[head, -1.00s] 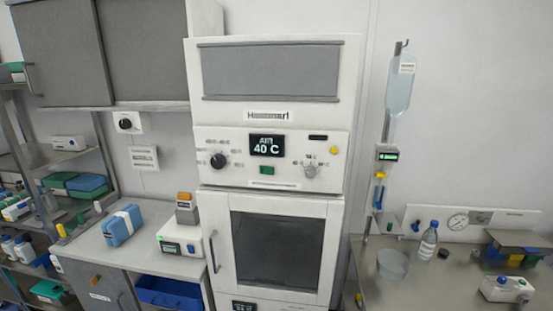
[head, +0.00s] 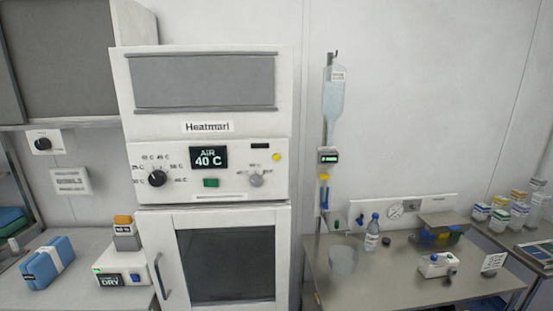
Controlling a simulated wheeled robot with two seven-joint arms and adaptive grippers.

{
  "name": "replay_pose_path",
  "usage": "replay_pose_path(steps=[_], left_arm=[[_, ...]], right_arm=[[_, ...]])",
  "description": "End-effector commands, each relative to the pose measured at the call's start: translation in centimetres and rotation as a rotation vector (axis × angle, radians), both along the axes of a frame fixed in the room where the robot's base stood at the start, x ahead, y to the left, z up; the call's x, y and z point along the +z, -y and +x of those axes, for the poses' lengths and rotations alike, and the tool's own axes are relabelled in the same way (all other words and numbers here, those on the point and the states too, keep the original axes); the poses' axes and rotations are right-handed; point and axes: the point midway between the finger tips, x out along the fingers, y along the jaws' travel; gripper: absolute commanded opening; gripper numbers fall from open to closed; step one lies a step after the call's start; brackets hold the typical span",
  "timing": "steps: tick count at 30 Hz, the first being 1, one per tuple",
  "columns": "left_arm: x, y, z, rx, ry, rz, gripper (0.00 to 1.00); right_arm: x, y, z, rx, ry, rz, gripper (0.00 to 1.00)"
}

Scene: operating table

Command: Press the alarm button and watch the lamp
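No part labelled as the alarm button can be made out. A white warming cabinet (head: 207,226) reads "AIR 40 C" on its display (head: 209,157). Its panel has a small yellow round part (head: 277,156), a green switch (head: 211,183), a black knob (head: 157,178) and a grey knob (head: 256,180). A small white box (head: 432,267) with a coloured button on top stands on the right steel table, a dark round part beside it. An orange-topped block (head: 122,220) stands on the left counter; I cannot tell if it is a lamp. Neither gripper shows.
The steel table (head: 375,281) holds a clear bowl (head: 343,259), a bottle (head: 372,232) and a small sign (head: 492,263). A drip stand (head: 322,130) rises at its left. A white "DRY" device (head: 122,274) and a blue pack (head: 47,262) are on the left counter.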

Motion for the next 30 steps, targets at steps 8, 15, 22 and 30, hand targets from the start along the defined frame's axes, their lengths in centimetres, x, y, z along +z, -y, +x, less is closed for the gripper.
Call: replay_pose_path(steps=[8,15,22,30], left_arm=[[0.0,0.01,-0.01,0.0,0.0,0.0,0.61],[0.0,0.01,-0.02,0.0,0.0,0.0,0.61],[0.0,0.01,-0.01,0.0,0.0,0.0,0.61],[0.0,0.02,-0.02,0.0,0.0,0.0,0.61]], right_arm=[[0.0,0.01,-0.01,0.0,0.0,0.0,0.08],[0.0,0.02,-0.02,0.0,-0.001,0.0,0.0],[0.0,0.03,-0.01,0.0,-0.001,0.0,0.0],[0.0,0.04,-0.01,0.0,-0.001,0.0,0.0]])
